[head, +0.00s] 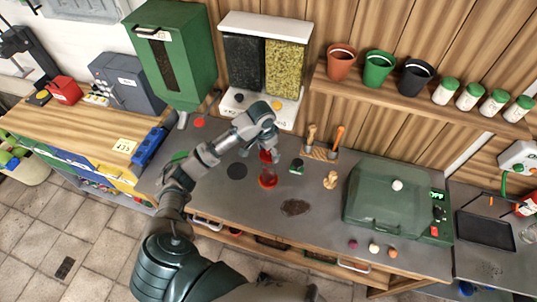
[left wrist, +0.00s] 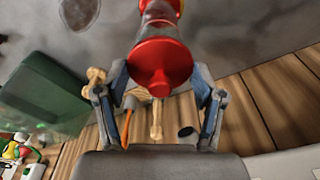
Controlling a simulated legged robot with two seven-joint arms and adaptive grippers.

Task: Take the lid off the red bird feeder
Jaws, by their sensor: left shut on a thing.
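The red bird feeder (head: 268,179) stands on the grey counter, below my left gripper (head: 266,146). Its red lid (head: 265,157) is at the fingertips. In the left wrist view the lid (left wrist: 160,66) fills the space between the two fingers of my left gripper (left wrist: 160,88), its round knob pointing toward the palm. The gripper is shut on the lid. A greyish band and more red lie beyond the lid in that view. I cannot tell whether the lid is seated on the feeder or lifted from it. My right gripper is not in view.
A dark round disc (head: 236,171) and a dark brown patch (head: 295,207) lie on the counter. A tool holder (head: 320,153) stands behind, and a green lidded box (head: 390,205) to the right. A seed dispenser (head: 262,65) hangs above.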

